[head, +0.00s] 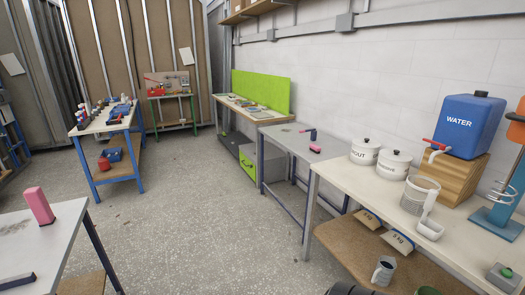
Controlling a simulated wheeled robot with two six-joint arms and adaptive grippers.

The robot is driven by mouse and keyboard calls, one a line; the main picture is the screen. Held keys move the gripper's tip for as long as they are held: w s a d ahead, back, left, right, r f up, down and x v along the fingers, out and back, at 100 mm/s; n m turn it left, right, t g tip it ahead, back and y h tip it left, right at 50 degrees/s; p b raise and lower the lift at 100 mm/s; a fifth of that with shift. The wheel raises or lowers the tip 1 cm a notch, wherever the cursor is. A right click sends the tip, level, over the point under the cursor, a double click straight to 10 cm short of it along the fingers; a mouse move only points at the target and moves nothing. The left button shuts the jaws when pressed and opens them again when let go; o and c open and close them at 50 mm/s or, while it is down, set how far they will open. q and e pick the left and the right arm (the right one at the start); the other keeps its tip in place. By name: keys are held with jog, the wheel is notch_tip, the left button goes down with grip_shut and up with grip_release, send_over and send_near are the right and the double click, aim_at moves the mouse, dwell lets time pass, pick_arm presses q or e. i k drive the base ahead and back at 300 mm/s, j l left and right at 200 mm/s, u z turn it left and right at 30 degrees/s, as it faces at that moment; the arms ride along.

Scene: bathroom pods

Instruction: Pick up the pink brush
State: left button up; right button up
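Two pink things are in the head view, and I cannot tell for sure which is the brush. One is a tall pink block-like piece (39,205) with a dark lower edge, standing slightly tilted on the grey table (68,222) at the near left. The other is a small pink piece (315,149) lying near the right edge of the grey table (283,136) along the wall. Its bristles, if any, are too small to make out.
A dark flat bar (17,281) lies on the near left table. The right bench (385,187) holds white pots (395,164), a ladle and a blue water container (469,124). A blue-legged workbench (100,124) stands further back. The speckled floor (200,215) between is clear.

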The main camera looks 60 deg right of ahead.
aim_at(313, 148)
jog(key=z, duration=2.3)
jog(key=i+j+u, duration=0.25)
jog(key=i, duration=0.15)
jog(key=i+u, duration=0.3)
jog(key=i, duration=0.15)
jog(key=i+u, duration=0.3)
jog(key=i, duration=1.9)
jog(key=i+z, duration=0.4)
jog(key=i, duration=0.15)
jog(key=i+j+z, duration=0.4)
jog(key=i, duration=0.15)
jog(key=l, duration=0.1)
